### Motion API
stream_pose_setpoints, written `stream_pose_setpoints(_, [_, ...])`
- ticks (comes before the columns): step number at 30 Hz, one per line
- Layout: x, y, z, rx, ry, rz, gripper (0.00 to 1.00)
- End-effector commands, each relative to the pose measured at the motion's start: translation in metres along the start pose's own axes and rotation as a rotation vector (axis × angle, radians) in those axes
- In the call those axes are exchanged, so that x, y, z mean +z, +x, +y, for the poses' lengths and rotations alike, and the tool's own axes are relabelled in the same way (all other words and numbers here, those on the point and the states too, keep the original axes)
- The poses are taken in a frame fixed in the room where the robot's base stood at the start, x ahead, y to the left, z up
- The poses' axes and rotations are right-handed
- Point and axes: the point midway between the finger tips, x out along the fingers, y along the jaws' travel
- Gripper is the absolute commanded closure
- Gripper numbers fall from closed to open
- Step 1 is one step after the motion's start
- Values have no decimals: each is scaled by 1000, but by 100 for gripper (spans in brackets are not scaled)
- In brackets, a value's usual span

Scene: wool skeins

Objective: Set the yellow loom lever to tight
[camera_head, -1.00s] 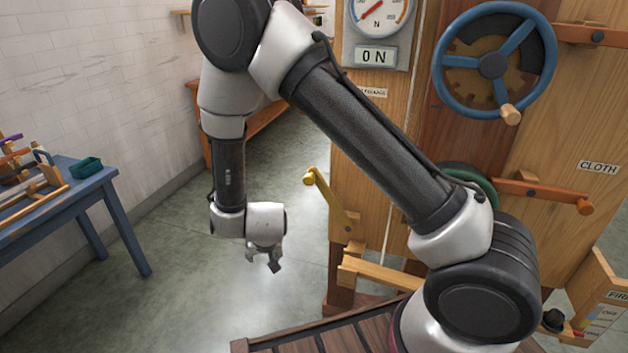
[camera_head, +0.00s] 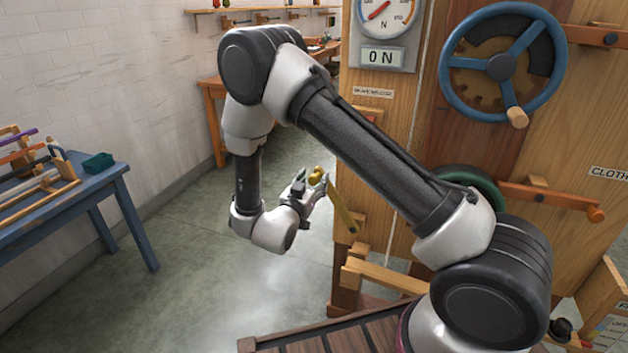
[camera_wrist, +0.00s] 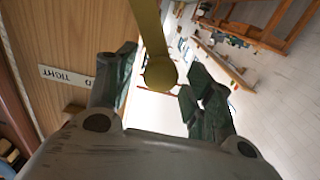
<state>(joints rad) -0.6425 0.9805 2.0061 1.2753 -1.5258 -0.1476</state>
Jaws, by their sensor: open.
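The yellow lever (camera_head: 342,205) is attached to the side of the wooden loom and slants up and left to a round knob (camera_head: 317,174). My gripper (camera_head: 309,182) is at the knob, its fingers pointing up and right. In the wrist view the lever (camera_wrist: 149,30) comes down from the top edge, and its knob (camera_wrist: 160,73) appears between the two spread fingers (camera_wrist: 157,82). I cannot tell whether either finger touches it. A label reading TIGHT (camera_wrist: 66,76), upside down in the wrist view, is on the wooden panel to the left.
The loom panel (camera_head: 400,120) carries a blue handwheel (camera_head: 555,85), a dial (camera_head: 383,15) and an orange-tipped lever (camera_head: 550,195). A wooden bar (camera_head: 385,277) juts out below the yellow lever. A blue table (camera_head: 75,200) stands at left, with clear floor between.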

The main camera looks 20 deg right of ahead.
Motion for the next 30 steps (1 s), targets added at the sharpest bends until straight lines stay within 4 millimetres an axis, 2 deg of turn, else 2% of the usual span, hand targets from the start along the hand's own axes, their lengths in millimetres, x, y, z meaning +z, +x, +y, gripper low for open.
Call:
stream_pose_setpoints(4, [0, 12, 0, 0, 0, 0, 48])
stream_pose_setpoints(12, [0, 13, 0, -1, -1, 0, 48])
stream_pose_setpoints(21, [0, 13, 0, -1, -1, 0, 100])
stream_pose_setpoints(30, [-3, 18, -1, 0, 22, 0, 100])
